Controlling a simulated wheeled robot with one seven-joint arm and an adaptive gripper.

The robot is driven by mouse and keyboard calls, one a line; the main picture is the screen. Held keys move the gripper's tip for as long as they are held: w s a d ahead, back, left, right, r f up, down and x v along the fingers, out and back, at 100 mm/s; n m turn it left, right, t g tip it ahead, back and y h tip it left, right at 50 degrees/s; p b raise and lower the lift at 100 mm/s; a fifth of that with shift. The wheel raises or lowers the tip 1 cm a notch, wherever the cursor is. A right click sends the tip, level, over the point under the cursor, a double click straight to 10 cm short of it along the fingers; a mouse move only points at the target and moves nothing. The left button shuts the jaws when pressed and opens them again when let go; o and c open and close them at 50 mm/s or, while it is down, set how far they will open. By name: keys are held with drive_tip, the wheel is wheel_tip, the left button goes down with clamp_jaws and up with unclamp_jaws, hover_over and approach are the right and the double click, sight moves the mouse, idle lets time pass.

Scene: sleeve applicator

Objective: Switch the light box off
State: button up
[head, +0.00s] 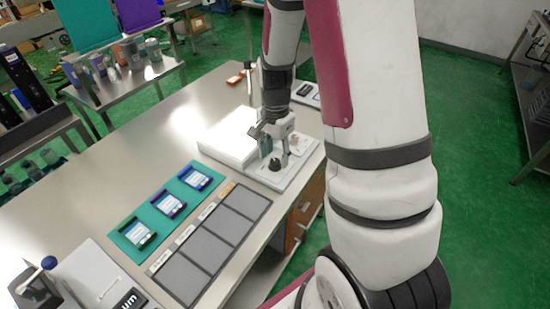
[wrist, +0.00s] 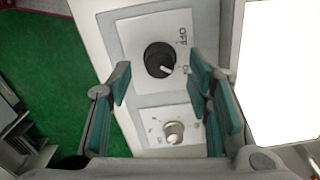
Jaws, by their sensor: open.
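The light box (head: 226,138) is a white slab on the steel table, and its bright lit panel (wrist: 278,70) fills the right of the wrist view. Beside it is a pale control panel (wrist: 128,24) with a round black knob (wrist: 158,57). The knob's white pointer aims lower right, toward a label partly hidden by my right finger; an "OFF" label stands above that. A smaller silver knob (wrist: 174,132) sits on a second plate. My gripper (wrist: 160,78) is open, its fingers on either side of the black knob. I cannot tell whether they touch it. My gripper (head: 272,146) also shows in the head view.
A teal mat (head: 128,229) with several small framed items and a dark compartment tray (head: 183,278) lie nearer on the table. The control panel is close to the table's right edge, with green floor (wrist: 45,50) beyond. Bare steel lies left of the light box.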

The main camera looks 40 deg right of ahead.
drive_tip(key=shift+f, duration=1.1)
clamp_jaws()
drive_tip(key=shift+n, duration=0.3)
drive_tip(key=n+p, duration=0.1)
drive_tip(key=n, duration=0.5)
drive_tip(key=shift+n, duration=0.3)
drive_tip(key=n+p, duration=0.1)
drive_tip(key=n, duration=0.3)
drive_tip(key=shift+n+p, duration=0.4)
drive_tip(key=shift+n, duration=0.9)
